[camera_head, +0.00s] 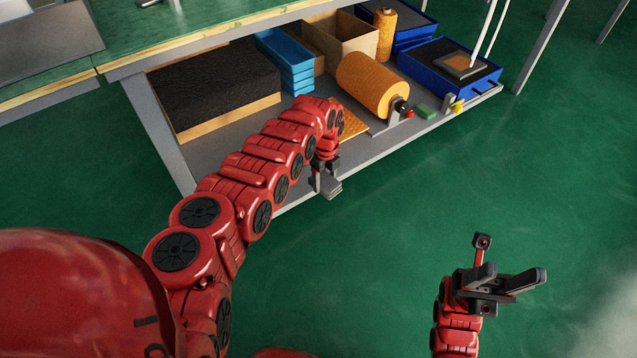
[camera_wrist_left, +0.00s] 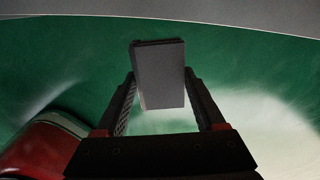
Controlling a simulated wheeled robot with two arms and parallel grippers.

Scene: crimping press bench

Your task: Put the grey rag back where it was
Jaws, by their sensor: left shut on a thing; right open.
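A grey, flat, block-shaped thing, which I take as the grey rag (camera_wrist_left: 160,75), is held between the two fingers of my left gripper (camera_wrist_left: 160,105). In the head view the grey rag (camera_head: 329,188) shows small under my left gripper (camera_head: 324,178), in front of the front edge of the lower shelf (camera_head: 215,152). I cannot tell its exact height from the shelf edge. My right gripper (camera_head: 507,280) is open and empty over the green floor, at the lower right.
On the lower shelf stand a black-topped box (camera_head: 215,85), blue trays (camera_head: 287,62), an open cardboard box (camera_head: 347,37), a large orange roll (camera_head: 372,86) and a blue bin (camera_head: 447,65). An orange mat (camera_head: 353,124) lies partly behind my left arm. Table legs (camera_head: 160,125) flank the shelf.

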